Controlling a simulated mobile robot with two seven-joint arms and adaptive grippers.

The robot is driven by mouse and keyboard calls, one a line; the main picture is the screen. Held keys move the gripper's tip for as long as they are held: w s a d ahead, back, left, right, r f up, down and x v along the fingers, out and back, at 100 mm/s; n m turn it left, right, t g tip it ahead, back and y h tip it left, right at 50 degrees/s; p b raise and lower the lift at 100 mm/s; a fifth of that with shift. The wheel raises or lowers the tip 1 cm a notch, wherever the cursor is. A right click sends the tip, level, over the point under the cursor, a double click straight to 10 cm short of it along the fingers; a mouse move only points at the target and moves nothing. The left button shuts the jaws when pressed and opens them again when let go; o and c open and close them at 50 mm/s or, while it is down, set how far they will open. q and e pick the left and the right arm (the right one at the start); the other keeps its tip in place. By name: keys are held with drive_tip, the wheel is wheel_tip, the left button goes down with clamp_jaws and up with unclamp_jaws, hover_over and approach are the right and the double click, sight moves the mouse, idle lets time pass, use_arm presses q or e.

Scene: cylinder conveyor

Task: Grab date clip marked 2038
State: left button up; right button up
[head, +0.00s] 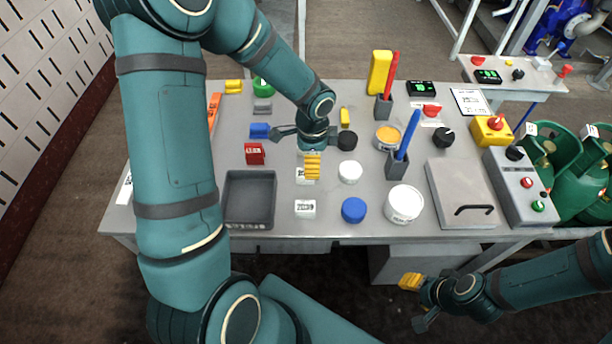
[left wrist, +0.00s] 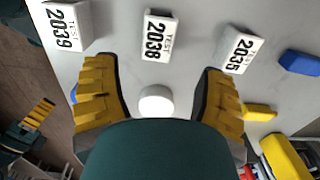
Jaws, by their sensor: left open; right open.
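The white date clip marked 2038 (left wrist: 157,36) lies between two similar clips in the left wrist view. In the head view it is a white block (head: 303,176), partly hidden by my left gripper (head: 312,165). My left gripper is open and empty above the clips, its yellow pads (left wrist: 160,95) apart on either side of the view. The clip 2039 (left wrist: 67,27) lies nearer the table's front; it also shows in the head view (head: 305,208). The clip 2035 (left wrist: 238,50) lies on the other side. My right gripper (head: 416,300) is open and empty, off the table's front edge.
A white lid (head: 350,172), a blue lid (head: 353,210) and a white jar (head: 404,204) stand right of the clips. A dark tray (head: 231,203) and a red block (head: 255,153) are to the left. Grey holders with a blue marker (head: 408,135) stand farther right.

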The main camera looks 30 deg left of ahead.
use_arm(q)
drive_tip(key=shift+s+f, duration=0.1)
drive_tip(key=shift+f, duration=0.45)
drive_tip(key=f, duration=0.1)
drive_tip(key=f+b, duration=0.1)
drive_tip(key=f, duration=0.1)
drive_tip(key=s+a+f, duration=0.1)
drive_tip(key=shift+s+f+b, duration=0.1)
drive_tip(key=shift+f+b, duration=0.2)
drive_tip(key=shift+b, duration=0.1)
drive_tip(key=shift+f, duration=0.35)
drive_tip(key=shift+r, duration=0.1)
drive_tip(key=shift+c, duration=0.2)
drive_tip(key=c, duration=1)
